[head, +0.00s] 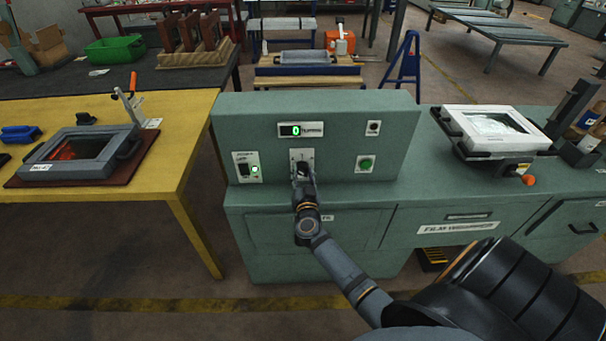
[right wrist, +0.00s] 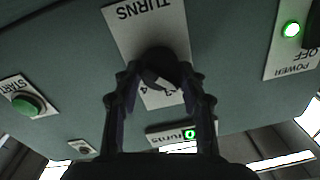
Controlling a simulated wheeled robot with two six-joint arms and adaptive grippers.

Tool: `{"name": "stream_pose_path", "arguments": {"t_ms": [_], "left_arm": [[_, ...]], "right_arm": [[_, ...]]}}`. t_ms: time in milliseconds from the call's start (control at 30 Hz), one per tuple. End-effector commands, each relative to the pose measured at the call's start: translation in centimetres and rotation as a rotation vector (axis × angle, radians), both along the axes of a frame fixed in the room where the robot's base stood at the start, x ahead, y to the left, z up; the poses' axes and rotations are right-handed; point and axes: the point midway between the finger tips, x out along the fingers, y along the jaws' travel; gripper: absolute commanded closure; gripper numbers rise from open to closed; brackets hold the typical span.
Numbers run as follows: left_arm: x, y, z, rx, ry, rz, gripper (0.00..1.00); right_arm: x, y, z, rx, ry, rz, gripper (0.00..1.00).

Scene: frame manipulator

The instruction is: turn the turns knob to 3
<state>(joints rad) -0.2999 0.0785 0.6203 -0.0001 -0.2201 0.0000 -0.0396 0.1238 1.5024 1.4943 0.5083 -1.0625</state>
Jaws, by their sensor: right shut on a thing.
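The turns knob (right wrist: 158,68) is a dark round knob on a pale plate marked TURNS (right wrist: 140,22) on the green machine's front panel. My right gripper (right wrist: 155,85) is shut on the knob, one finger on each side, seen upside down in the right wrist view. In the head view my right gripper (head: 302,177) reaches the panel and covers most of the knob. Part of the number scale shows beside the knob, with a 4 readable; the pointer's setting cannot be told. The display (head: 296,130) above shows a green 0. My left gripper is not in view.
The panel also bears a lit power switch (head: 247,168) on the left, a green START button (head: 366,163) and a small dark button (head: 373,128). A framed device (head: 492,128) stands on the bench at right. A yellow table (head: 180,125) stands at left.

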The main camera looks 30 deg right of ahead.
Motion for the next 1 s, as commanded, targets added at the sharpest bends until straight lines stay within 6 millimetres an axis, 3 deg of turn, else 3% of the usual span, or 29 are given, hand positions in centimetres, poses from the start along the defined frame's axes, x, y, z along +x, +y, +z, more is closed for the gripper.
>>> {"name": "stream_pose_path", "arguments": {"t_ms": [700, 1000], "left_arm": [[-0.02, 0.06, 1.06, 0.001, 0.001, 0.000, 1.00], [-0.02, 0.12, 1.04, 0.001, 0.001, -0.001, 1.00]], "right_arm": [[0.00, 0.02, -0.11, 0.462, -0.282, 0.001, 0.90], [-0.02, 0.01, -0.19, 0.584, -0.356, 0.000, 0.90]]}}
